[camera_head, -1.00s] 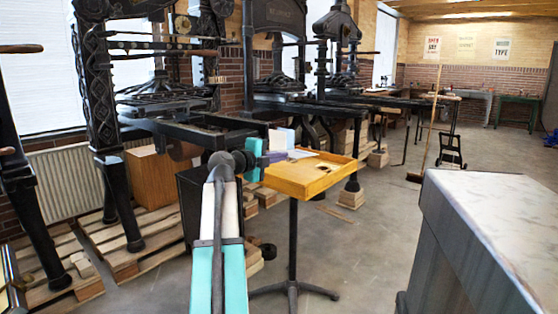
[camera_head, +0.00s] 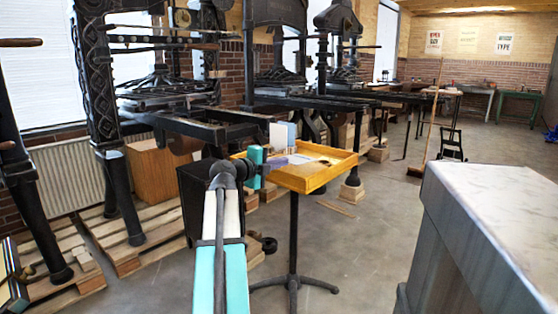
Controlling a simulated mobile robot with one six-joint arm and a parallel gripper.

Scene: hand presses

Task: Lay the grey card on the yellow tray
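The yellow tray (camera_head: 331,175) is a shallow box on a dark pedestal stand, in the middle of the view. A pale grey-lavender flat piece (camera_head: 298,158) shows inside it; I cannot tell if this is the grey card. My arm reaches up from the bottom, and my gripper (camera_head: 262,166) is at the tray's left side, seen from behind. My gripper's teal and dark parts cover that part of the tray. The fingertips are hidden, so I cannot tell whether it is open or holds something.
An upright white and blue-grey block (camera_head: 282,135) shows just behind my gripper. Black hand presses (camera_head: 105,110) stand on wooden pallets at left and behind the tray. A grey-sided counter with a pale top (camera_head: 490,205) fills the right front. The floor between tray and counter is clear.

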